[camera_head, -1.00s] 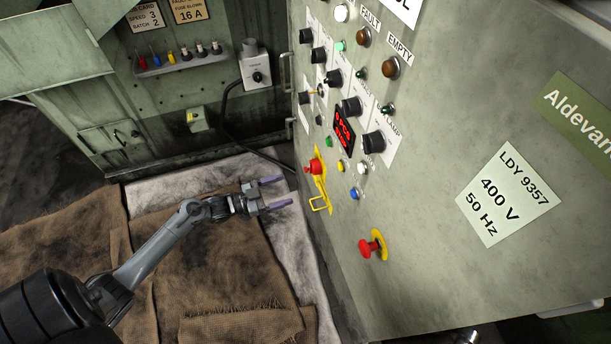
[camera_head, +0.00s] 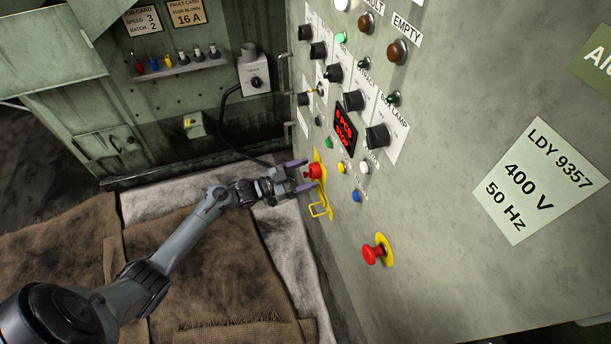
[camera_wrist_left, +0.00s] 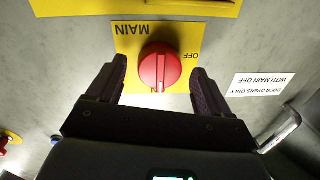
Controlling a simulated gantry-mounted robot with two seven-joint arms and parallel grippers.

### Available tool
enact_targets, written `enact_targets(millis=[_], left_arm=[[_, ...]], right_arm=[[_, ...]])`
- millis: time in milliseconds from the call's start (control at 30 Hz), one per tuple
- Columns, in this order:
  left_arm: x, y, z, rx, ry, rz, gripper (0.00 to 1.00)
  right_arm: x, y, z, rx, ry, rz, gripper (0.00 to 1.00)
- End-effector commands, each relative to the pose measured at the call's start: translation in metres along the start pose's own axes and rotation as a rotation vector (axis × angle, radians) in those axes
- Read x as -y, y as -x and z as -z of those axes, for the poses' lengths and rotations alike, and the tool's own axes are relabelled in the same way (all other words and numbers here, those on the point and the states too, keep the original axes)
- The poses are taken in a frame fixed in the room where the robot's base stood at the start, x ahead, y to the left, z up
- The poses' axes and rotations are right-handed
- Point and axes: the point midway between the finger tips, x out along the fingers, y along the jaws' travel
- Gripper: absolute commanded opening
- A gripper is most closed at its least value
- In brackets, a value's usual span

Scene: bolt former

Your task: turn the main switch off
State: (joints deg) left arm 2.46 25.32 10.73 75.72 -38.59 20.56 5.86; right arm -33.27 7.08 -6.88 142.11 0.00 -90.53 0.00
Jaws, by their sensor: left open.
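The main switch (camera_head: 315,171) is a red knob on a yellow plate, low on the left edge of the large control panel. In the left wrist view the red knob (camera_wrist_left: 160,67) faces me, with upside-down "MAIN" and "OFF" on its plate (camera_wrist_left: 128,42). The knob's ridge runs roughly up and down in that view; "OFF" is to its right. My left gripper (camera_head: 308,175) is open, its purple fingers on either side of the knob. In the wrist view gaps show between knob and fingers, so it is not gripped. My right gripper is not in view.
A red mushroom button (camera_head: 373,253) sits lower on the panel. Black knobs and coloured buttons are above and right of the switch. A label (camera_wrist_left: 257,85) and metal handle (camera_wrist_left: 280,130) are right in the wrist view.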

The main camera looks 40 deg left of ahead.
Motion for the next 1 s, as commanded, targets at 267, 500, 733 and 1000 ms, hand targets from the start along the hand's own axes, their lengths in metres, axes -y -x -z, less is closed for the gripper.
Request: enact_targets(millis=[267,500,733,1000], left_arm=[[-0.0004,-0.0042,-0.0001,0.001,0.000,0.000,0.80],[-0.0004,-0.0040,-0.0001,0.001,0.000,0.000,0.58],[-0.0004,-0.0039,-0.0001,0.001,0.000,0.000,0.24],[-0.0002,-0.0040,0.0017,0.003,0.027,-0.001,0.24]], right_arm=[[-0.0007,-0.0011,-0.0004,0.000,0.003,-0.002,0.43],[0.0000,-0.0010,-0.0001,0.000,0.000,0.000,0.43],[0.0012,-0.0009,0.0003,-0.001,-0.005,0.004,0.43],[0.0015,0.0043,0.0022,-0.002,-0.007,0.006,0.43]])
